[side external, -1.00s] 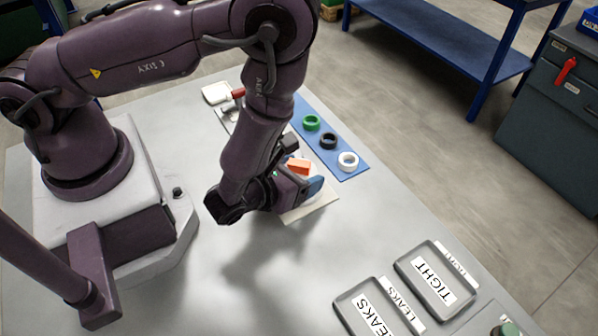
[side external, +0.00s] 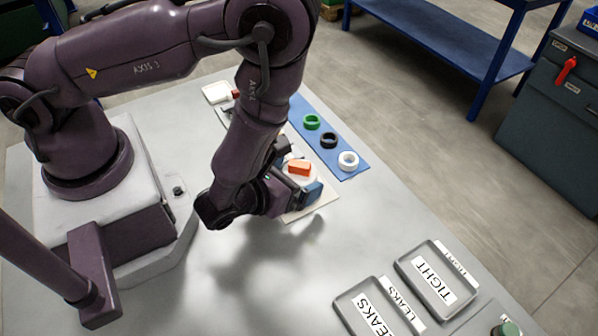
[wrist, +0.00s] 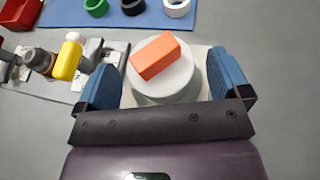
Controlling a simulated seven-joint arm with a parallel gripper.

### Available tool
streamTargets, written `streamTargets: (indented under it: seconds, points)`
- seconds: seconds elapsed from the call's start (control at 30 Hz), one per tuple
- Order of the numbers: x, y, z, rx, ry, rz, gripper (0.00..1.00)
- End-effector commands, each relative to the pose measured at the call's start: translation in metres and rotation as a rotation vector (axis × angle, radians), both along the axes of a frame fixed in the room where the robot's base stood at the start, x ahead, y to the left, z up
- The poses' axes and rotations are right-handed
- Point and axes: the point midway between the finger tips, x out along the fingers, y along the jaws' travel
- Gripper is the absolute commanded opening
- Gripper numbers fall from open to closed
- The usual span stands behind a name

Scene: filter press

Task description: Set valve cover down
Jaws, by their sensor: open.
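A pale round piece (wrist: 165,88), probably the valve cover, sits on a light board (side external: 318,209). An orange block (wrist: 160,57) lies on top of it, set at an angle; the block also shows in the side view (side external: 299,168). My gripper (wrist: 163,72) is open, with one blue finger on each side of the round piece. Gaps show between the fingers and the piece in the wrist view. In the side view my wrist hides much of the round piece, and whether it rests fully flat I cannot tell.
A blue mat (side external: 305,108) holds a green ring (side external: 311,122), a black ring (side external: 328,140) and a white ring (side external: 348,161). Trays marked TIGHT (side external: 436,278) and LEAKS (side external: 372,310) lie front right. The table between is clear.

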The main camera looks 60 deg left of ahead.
Motion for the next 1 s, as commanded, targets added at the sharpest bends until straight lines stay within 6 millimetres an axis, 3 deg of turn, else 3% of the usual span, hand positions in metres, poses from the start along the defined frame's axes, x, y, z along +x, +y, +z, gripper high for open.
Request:
streamTargets:
  seconds: [0.3, 0.57, 0.67, 0.8, 1.0]
  points:
    - [-0.044, -0.012, 0.019, 0.0, 0.0, -0.002, 0.95]
    - [-0.045, -0.01, 0.03, -0.004, -0.023, 0.039, 0.95]
    - [-0.031, 0.005, 0.054, -0.016, -0.084, 0.17, 0.95]
    - [-0.015, 0.046, 0.109, -0.075, -0.206, 0.511, 0.95]
    - [-0.033, 0.104, 0.173, -0.285, -0.323, 1.072, 0.95]
